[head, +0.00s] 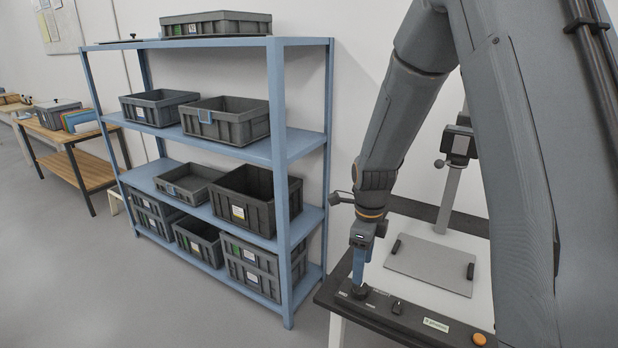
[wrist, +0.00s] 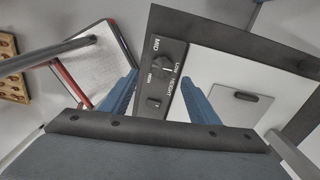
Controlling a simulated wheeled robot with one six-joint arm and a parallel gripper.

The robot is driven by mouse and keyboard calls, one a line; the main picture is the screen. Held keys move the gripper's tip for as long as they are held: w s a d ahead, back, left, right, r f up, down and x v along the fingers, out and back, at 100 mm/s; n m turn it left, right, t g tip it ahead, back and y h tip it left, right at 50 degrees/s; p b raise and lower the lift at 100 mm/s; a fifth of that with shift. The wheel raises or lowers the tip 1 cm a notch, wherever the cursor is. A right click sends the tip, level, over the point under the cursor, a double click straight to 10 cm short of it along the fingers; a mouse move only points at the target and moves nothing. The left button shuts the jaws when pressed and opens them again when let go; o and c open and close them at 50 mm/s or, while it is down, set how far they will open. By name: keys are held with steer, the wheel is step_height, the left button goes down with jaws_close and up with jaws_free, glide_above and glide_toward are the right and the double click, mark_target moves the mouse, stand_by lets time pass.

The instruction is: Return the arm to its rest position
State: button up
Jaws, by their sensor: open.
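My gripper (head: 359,280) is at the front control panel (head: 425,328) of a white-topped bench. Its blue fingers point down just over a black knob (head: 360,291). In the wrist view my gripper (wrist: 160,76) is open, with its two blue fingers apart and nothing held between them. The knob (wrist: 160,59) shows between and beyond the fingertips, beside the words MID, LOW and HEIGHT. I cannot tell whether a finger touches it. My arm reaches down from the upper right of the head view.
A second black control (head: 397,306) and an orange button (head: 479,339) sit on the panel. A grey plate (head: 430,262) with black grips and an upright stand (head: 449,195) are behind. A blue shelf (head: 277,130) with several grey bins stands left. Floor at left is clear.

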steer(key=s+r+n, duration=0.4)
steer(key=s+n, duration=0.4)
steer(key=n, duration=0.4)
steer(key=s+r+n+t, duration=0.1)
steer(key=s+r+n, duration=0.2)
steer(key=s+n, duration=0.6)
steer(key=n, duration=0.3)
steer(key=shift+d+r, duration=0.15)
steer(key=shift+r, duration=0.25)
